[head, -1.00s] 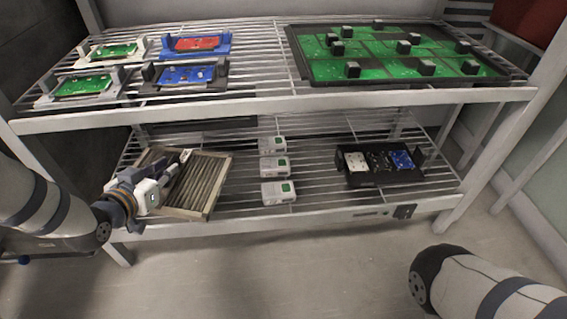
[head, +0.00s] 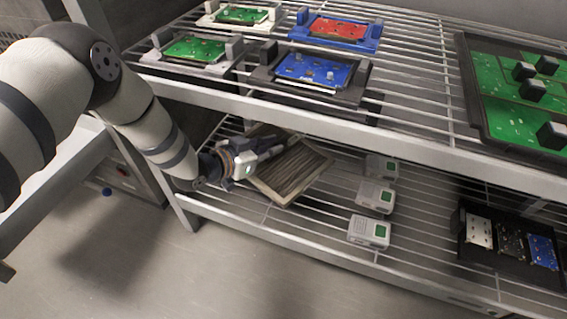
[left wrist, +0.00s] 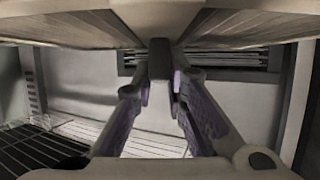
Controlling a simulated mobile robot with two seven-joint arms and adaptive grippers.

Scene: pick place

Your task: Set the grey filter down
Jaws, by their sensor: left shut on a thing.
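The grey filter (head: 294,172) is a flat, ribbed panel in a pale brownish frame. It is at the left end of the lower wire shelf in the head view. My left gripper (head: 262,148) is at its left side and shut on it. In the left wrist view the filter's ribbed face (left wrist: 60,28) spans the top, and the fingers (left wrist: 160,85) close on a dark upright piece below it. I cannot tell whether the filter touches the shelf or hangs just above it. My right gripper is not in view.
Several small grey boxes with green labels, one of them here (head: 368,232), stand in a row right of the filter. A black tray (head: 484,256) of boards is further right. The upper shelf rail (head: 300,122) runs above my left arm. Bare wire shelf (head: 300,228) lies in front.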

